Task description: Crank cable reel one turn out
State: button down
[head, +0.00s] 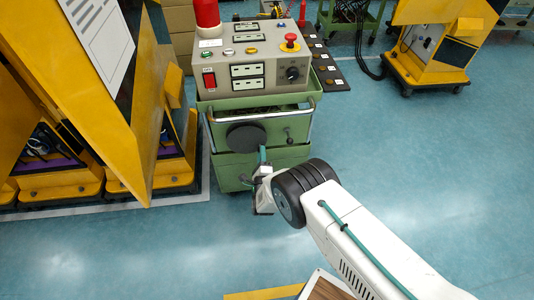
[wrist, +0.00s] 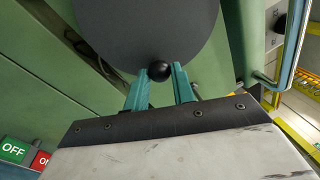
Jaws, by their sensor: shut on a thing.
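The cable reel shows as a dark grey disc (head: 246,137) on the front of the green cart, and it fills the upper middle of the wrist view (wrist: 150,25). A black ball-shaped crank knob (wrist: 159,70) sits in front of the disc near its lower edge. My gripper (wrist: 159,76) has its two teal fingers shut on this knob, one on each side. In the head view my gripper (head: 262,158) reaches the disc from its lower right. The knob is hidden or too small to make out there.
The green cart (head: 293,152) carries a control box (head: 248,67) with a red beacon (head: 206,14) and a red stop button (head: 290,38). A metal handle rail (head: 311,122) runs around the cart front. Yellow machines stand left and back right. Blue floor (head: 430,180) is clear on the right.

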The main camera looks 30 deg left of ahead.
dwell(0.4)
jog(key=c, duration=1.2)
grip_release()
jog(key=shift+s, duration=0.1)
jog(key=v, duration=0.7)
jog(key=shift+s+d, duration=0.2)
jog(key=shift+s, duration=0.1)
